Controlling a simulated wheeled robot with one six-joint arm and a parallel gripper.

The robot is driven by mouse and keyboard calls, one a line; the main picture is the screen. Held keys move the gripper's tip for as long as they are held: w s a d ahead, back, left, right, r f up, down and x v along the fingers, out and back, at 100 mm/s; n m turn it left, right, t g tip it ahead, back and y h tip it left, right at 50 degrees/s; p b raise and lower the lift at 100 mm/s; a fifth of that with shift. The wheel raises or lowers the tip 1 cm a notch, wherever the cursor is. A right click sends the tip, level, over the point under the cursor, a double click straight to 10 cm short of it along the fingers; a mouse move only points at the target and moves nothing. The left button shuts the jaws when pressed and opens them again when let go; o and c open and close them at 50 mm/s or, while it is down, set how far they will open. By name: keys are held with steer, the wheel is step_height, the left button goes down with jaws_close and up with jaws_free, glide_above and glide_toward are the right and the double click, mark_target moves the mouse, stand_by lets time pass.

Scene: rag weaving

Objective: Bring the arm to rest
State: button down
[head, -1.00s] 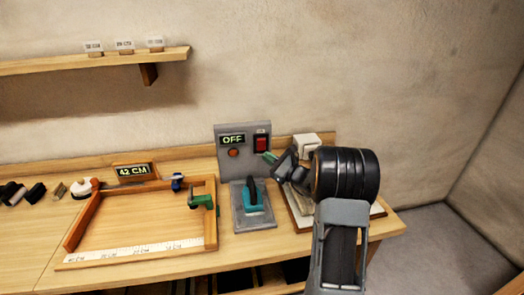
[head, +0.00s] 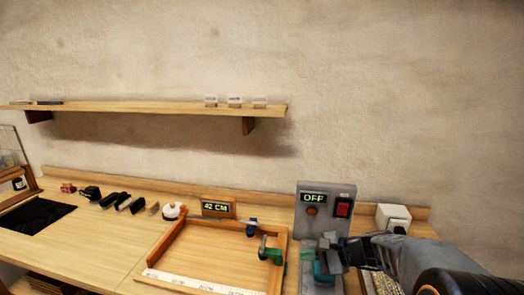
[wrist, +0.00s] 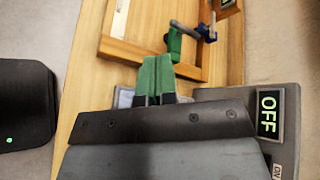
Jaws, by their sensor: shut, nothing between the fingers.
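The control box reads OFF and has a red switch (head: 342,208). My arm comes in from the lower right corner and hides part of the bench behind it.
A wooden frame (head: 168,240) with a green clamp (head: 270,254) lies left of my gripper. A 42 CM display (head: 216,208) stands behind it. Several small dark items lie further left, beside a black cloth (head: 36,214). A shelf (head: 160,107) hangs above.

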steer(key=s+d+n+h+p, duration=0.1)
steer(key=s+n+h, duration=0.4)
steer(key=s+n, duration=0.1)
steer(key=s+d+r+n+g+h+p, duration=0.1)
steer(key=s+d+n+h, duration=0.1)
steer(key=s+n+h, duration=0.4)
steer(key=shift+s+d+n, duration=0.3)
steer(key=shift+s+n, duration=0.3)
steer(key=shift+s, duration=0.95)
steer(key=c, duration=1.8)
jaws_free()
